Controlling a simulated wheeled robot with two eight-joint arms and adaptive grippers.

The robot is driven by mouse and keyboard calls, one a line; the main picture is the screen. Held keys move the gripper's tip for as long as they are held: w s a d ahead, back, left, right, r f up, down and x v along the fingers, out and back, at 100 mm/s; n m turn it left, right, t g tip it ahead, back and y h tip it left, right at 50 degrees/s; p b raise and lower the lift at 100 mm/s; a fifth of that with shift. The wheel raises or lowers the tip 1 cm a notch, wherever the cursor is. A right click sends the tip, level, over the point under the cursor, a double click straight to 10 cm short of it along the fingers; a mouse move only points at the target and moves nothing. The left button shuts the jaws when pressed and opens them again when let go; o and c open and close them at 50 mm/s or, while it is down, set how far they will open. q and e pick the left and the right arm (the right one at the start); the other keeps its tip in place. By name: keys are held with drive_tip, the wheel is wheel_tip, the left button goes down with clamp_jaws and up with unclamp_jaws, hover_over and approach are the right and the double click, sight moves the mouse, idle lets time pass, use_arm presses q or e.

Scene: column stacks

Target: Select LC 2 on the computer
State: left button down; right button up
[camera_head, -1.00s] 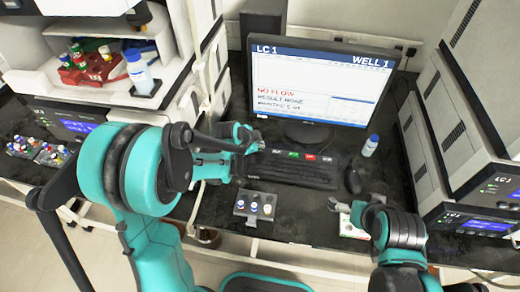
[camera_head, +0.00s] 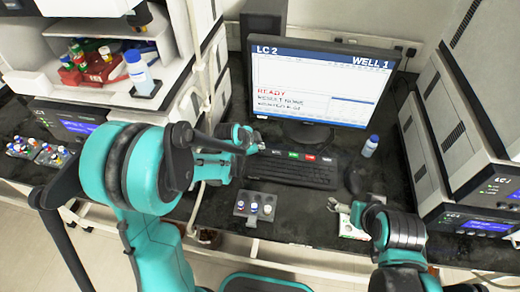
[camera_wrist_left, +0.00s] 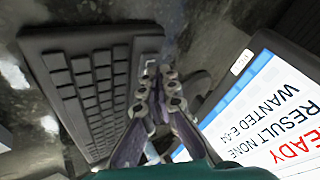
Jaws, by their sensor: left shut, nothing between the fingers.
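The computer monitor (camera_head: 318,85) shows "LC 2" at top left, "WELL 1" at top right, a red "READY", "RESULT NONE" and a "WANTED" line. It shows in part in the left wrist view (camera_wrist_left: 275,110). The black keyboard (camera_head: 295,172) lies before it, with a green key (camera_head: 293,154) and a red key (camera_head: 310,157) in its top row. My left gripper (camera_head: 257,146) is shut and empty by the keyboard's upper left corner. In the wrist view its fingertips (camera_wrist_left: 152,72) are near the keyboard (camera_wrist_left: 75,85); contact is unclear. My right gripper (camera_head: 340,206) is low right, jaws unclear.
A small rack (camera_head: 255,207) with several vials stands in front of the keyboard. A blue-capped bottle (camera_head: 370,146) and a dark mouse (camera_head: 353,181) are to its right. Instruments (camera_head: 465,140) stand at the right. A shelf with a red vial rack (camera_head: 88,68) is at upper left.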

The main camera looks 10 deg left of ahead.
use_arm(q)
drive_tip(key=shift+r+p, duration=0.35)
drive_tip(key=shift+r, duration=0.3)
drive_tip(key=shift+r, duration=0.1)
wheel_tip(320, 180, up, 5)
drive_tip(key=p, duration=0.4)
idle(1.4)
drive_tip(key=s+a+r+n+y, duration=0.1)
drive_tip(key=s+a+r+n, duration=0.1)
drive_tip(key=s, duration=0.6)
drive_tip(key=s+a+r+n+y, duration=0.1)
drive_tip(key=s+r+n, duration=0.3)
drive_tip(key=s+n, duration=0.3)
drive_tip(key=s+a+r+n, duration=0.2)
drive_tip(key=s+r+n, duration=0.1)
drive_tip(key=s, duration=0.6)
drive_tip(key=shift+a+r+n+y, duration=0.3)
drive_tip(key=shift+r+n+y, duration=0.1)
drive_tip(key=shift+n, duration=0.4)
